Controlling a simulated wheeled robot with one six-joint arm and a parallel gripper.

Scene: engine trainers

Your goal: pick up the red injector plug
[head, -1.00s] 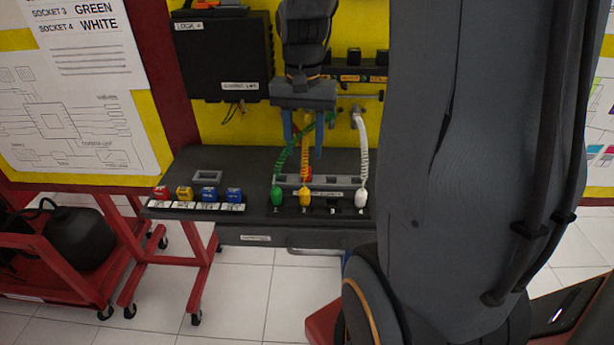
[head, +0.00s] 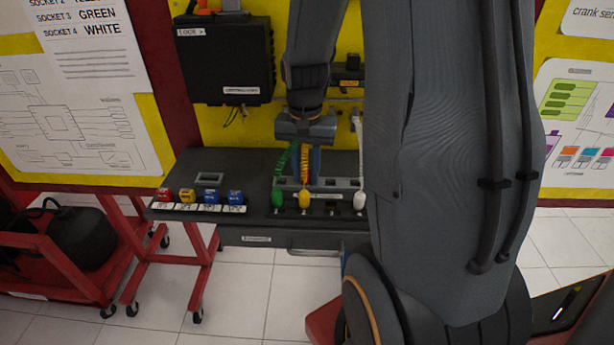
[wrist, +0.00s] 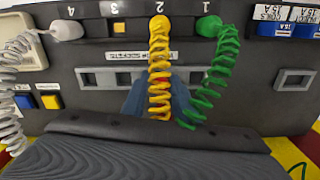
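The red injector plug cannot be seen clearly in either current view; the gripper and the coiled cords cover the area behind the plug row. My gripper (head: 304,168) points down over the black bench, behind the coiled yellow and green cords. Its blue fingers also show in the wrist view (wrist: 160,98), one on each side of the yellow cord, and look apart. The yellow plug (head: 305,199), green plug (head: 278,198) and white plug (head: 359,201) stand in the numbered front row. Position 3 (wrist: 119,27) in that row has no plug.
Coloured labelled blocks (head: 200,197) stand at the bench's left end, near a grey rectangular frame (head: 209,179). A black control box (head: 225,62) hangs on the yellow panel. The cords hang close around my gripper. A drawer unit is under the bench.

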